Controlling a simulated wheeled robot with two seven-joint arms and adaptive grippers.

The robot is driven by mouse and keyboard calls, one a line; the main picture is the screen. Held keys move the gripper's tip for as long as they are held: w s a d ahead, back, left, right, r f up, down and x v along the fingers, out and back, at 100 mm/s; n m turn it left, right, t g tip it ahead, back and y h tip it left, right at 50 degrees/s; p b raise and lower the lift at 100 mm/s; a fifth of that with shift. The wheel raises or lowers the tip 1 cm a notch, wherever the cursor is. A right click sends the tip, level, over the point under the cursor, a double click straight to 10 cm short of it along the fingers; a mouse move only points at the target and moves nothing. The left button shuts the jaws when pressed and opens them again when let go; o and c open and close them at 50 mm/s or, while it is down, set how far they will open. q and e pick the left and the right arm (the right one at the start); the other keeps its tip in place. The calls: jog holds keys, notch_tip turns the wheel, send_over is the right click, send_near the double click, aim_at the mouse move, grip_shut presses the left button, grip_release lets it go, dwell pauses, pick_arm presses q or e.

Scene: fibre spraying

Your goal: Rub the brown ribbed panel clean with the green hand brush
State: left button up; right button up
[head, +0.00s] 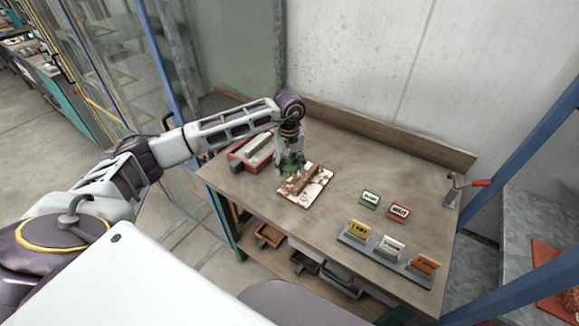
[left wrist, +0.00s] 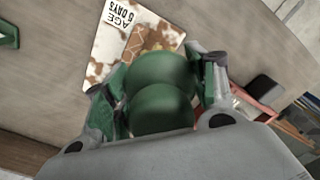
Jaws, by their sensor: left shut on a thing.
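My left gripper (head: 290,158) is shut on the green hand brush (left wrist: 160,92), whose rounded green body fills the middle of the left wrist view. In the head view the brush (head: 291,167) is held pointing down at the panel. The brown ribbed panel (left wrist: 149,40) lies on a white, brown-blotched board (left wrist: 108,48) marked "AGE 5 DAYS"; the panel (head: 311,179) also shows in the head view. The brush is over the panel's near-left part and hides some of it. I cannot tell whether the bristles touch it. My right gripper is out of view.
A red tray with a grey block (head: 252,150) stands left of the board on the wooden table (head: 340,150). Green (head: 370,199) and red (head: 398,211) signs lie right of it. A rack (head: 385,257) holds yellow, white and orange signs. A red-handled clamp (head: 455,187) stands at the right edge.

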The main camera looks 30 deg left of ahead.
pick_arm(q)
jog(key=n, duration=0.4)
jog(key=shift+w+a, duration=0.1)
jog(key=shift+a, duration=0.2)
jog(key=shift+n, duration=2.6)
jog(key=shift+f, duration=0.1)
